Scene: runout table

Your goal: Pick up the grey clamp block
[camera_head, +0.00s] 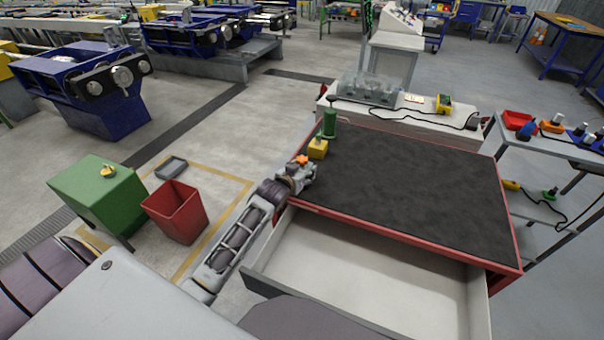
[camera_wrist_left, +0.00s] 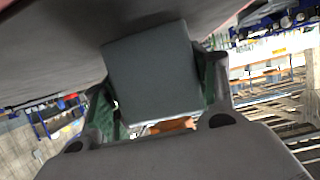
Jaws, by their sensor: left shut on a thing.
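The grey clamp block (camera_wrist_left: 155,70) fills the middle of the left wrist view, between the two fingers of my left gripper (camera_wrist_left: 158,88). My left gripper is shut on it. In the head view my left gripper (camera_head: 304,173) is at the left edge of the dark-topped table (camera_head: 410,180). The block cannot be made out there. In the wrist view the block is close to a dark surface; I cannot tell whether they touch. My right gripper is not in view.
A yellow block (camera_head: 318,149) and a green cylinder (camera_head: 329,125) stand just beyond the gripper. An open drawer (camera_head: 370,275) juts out at the table's front. A red bin (camera_head: 176,212) and green cabinet (camera_head: 95,195) stand left. Most of the tabletop is clear.

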